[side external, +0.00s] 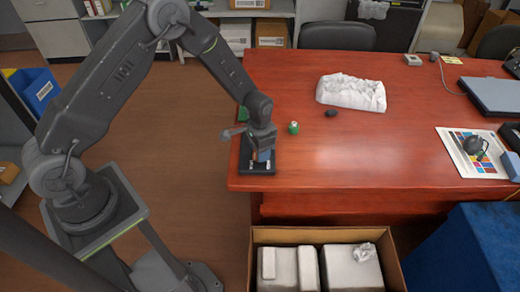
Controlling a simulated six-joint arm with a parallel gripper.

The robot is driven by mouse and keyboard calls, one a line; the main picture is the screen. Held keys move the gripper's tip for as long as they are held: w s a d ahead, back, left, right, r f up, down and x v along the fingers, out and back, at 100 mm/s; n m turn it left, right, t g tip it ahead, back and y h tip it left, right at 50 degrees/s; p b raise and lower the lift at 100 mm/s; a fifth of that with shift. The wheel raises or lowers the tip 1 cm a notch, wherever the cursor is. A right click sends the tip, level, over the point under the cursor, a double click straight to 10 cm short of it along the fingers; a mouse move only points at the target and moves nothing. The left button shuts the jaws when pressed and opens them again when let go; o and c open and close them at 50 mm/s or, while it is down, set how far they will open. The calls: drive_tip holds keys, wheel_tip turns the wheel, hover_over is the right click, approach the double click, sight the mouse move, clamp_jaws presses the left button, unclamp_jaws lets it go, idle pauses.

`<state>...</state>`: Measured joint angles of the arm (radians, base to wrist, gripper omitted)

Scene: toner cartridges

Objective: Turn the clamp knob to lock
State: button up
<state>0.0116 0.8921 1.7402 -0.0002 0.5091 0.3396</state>
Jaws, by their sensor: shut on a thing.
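A black fixture (258,170) with a flat base lies at the left edge of the red-brown desk. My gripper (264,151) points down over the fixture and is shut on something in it. The held part is mostly hidden by the fingers and too small to make out. A small blue-grey patch shows at the fingertips. I cannot make out the clamp knob or which way it is turned.
A small green item with a pale top (293,128) and a dark mouse-like object (331,114) stand right of my gripper. A crumpled white bag (351,92) lies behind them. An open carton (323,236) sits below the desk (400,150), whose middle is clear.

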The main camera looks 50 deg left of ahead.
drive_tip(key=o, duration=0.9)
